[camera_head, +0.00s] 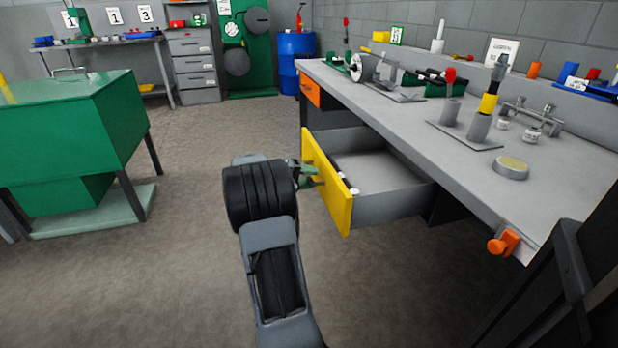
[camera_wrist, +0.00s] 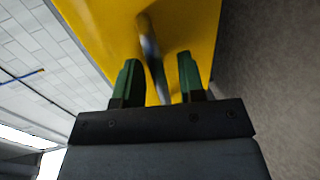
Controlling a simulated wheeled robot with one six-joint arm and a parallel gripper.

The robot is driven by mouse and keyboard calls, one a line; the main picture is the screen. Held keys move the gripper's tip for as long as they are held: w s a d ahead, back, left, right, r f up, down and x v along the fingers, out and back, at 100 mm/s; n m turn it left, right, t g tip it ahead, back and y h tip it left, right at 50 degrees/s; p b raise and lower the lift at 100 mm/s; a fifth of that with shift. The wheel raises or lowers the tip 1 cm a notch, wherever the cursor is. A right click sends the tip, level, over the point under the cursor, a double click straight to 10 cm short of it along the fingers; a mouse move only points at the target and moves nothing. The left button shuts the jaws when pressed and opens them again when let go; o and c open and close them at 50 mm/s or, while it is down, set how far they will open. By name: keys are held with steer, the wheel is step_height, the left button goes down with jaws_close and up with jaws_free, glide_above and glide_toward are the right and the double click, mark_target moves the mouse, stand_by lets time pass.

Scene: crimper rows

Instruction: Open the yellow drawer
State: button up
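The yellow drawer (camera_head: 330,185) under the workbench is pulled out well clear of the bench, and its grey inside shows in the head view. Its yellow front also fills the top of the wrist view (camera_wrist: 190,25). A metal bar handle (camera_wrist: 148,40) stands on that front. My gripper (camera_head: 308,173) is in front of the yellow panel, and its green fingers also show in the wrist view (camera_wrist: 158,80). The fingers are apart, one on each side of the handle, with a visible gap on the right. Contact with the left finger cannot be told.
The grey workbench (camera_head: 470,180) carries tools and stands along the right wall. An orange drawer (camera_head: 310,90) is farther along it. An orange clamp (camera_head: 503,242) sits on the near edge. A green cabinet (camera_head: 75,120) stands at left, with open floor (camera_head: 180,250) between.

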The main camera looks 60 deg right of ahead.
steer(key=p+v, duration=0.4)
steer(key=v, duration=1)
steer(key=shift+d, duration=0.15)
steer(key=s+a+r+n+t+y+p, duration=0.3)
steer(key=a+r+t+y+p, duration=0.1)
steer(key=a+r+p, duration=0.6)
steer(key=s+a+r+n+t+y+p, duration=0.2)
steer(key=s+a+r+t+y+p, duration=0.2)
steer(key=a+r+p, duration=0.6)
steer(key=s+a+r+n+t+y+p, duration=0.3)
steer(key=a+r+t+p, duration=0.3)
steer(key=a+r+p, duration=0.4)
steer(key=a+p, duration=0.2)
steer(key=a, duration=0.2)
steer(key=shift+s+n+y+p, duration=0.25)
steer(key=shift+n+y+p, duration=0.05)
steer(key=shift+y, duration=0.1)
steer(key=shift+r, duration=0.2)
